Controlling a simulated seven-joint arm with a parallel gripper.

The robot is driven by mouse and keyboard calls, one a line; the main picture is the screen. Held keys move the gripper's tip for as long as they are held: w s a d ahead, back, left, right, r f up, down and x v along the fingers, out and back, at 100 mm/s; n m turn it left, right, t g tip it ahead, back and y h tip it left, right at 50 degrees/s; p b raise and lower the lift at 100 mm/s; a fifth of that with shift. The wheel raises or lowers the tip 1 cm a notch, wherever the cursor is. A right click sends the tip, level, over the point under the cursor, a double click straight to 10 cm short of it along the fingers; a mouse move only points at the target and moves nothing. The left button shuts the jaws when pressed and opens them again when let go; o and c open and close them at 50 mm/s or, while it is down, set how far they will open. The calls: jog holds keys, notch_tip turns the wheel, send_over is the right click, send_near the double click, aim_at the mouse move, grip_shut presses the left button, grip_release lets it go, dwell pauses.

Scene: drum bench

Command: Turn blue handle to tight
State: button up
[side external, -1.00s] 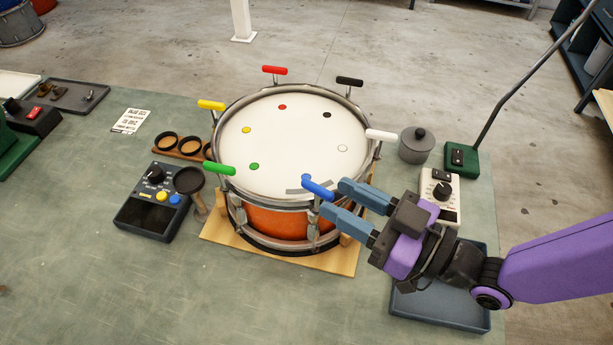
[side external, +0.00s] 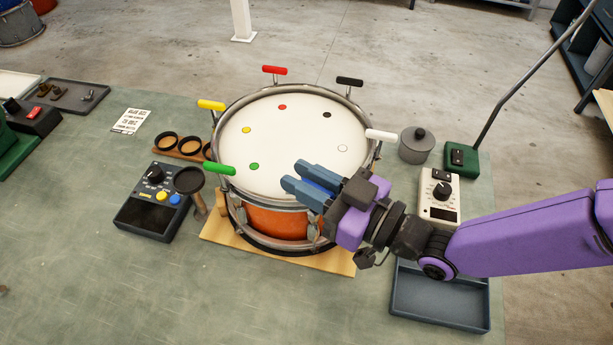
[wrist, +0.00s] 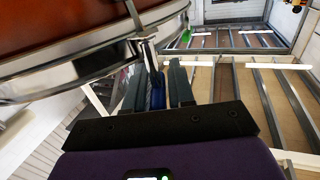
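The drum (side external: 270,222) stands on a wooden board, with coloured handles around its rim and matching dots on its white head. The blue handle (side external: 318,184) is at the near right of the rim, mostly hidden between my fingers. It also shows as a blue strip in the wrist view (wrist: 158,88), below the metal rim. My gripper (side external: 296,177) has one finger on each side of the handle and looks shut on it. The fingertips reach over the drum's near edge. The grey arc mark by the handle is hidden behind my gripper.
The green handle (side external: 219,168) is left of the blue one, and the white handle (side external: 381,135) is to the right. A blue-grey tray (side external: 440,300) and a meter (side external: 439,195) lie right of the drum. The bench front left is clear.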

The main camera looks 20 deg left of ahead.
grip_shut()
jog(key=shift+m+t, duration=0.3)
jog(key=shift+t, duration=0.2)
jog(key=m+t+h, duration=0.1)
jog(key=t, duration=0.1)
jog(key=m+t+h, duration=0.4)
jog(key=shift+w+d+t, duration=0.2)
jog(key=shift+w+t, duration=0.05)
jog(key=shift+t, duration=0.05)
jog(key=m+t+h, duration=0.1)
jog(key=h, duration=0.1)
jog(key=m+t+h, duration=0.2)
jog(key=shift+w+d+m, duration=0.15)
jog(key=shift+d+m, duration=0.05)
jog(key=shift+m, duration=0.1)
jog(key=shift+w+d+m+t+h, duration=0.1)
jog(key=shift+m+t+h, duration=0.15)
jog(key=shift+m+h, duration=0.5)
jog(key=shift+d+m+t+h, duration=0.2)
jog(key=shift+m+h, duration=0.2)
jog(key=shift+h, duration=0.65)
jog(key=shift+w+d+m+t+h, duration=0.1)
jog(key=shift+m+t+h, duration=0.15)
jog(key=shift+m+h, duration=0.5)
jog(key=shift+h, duration=0.35)
jog(key=shift+o, duration=2.1)
grip_release()
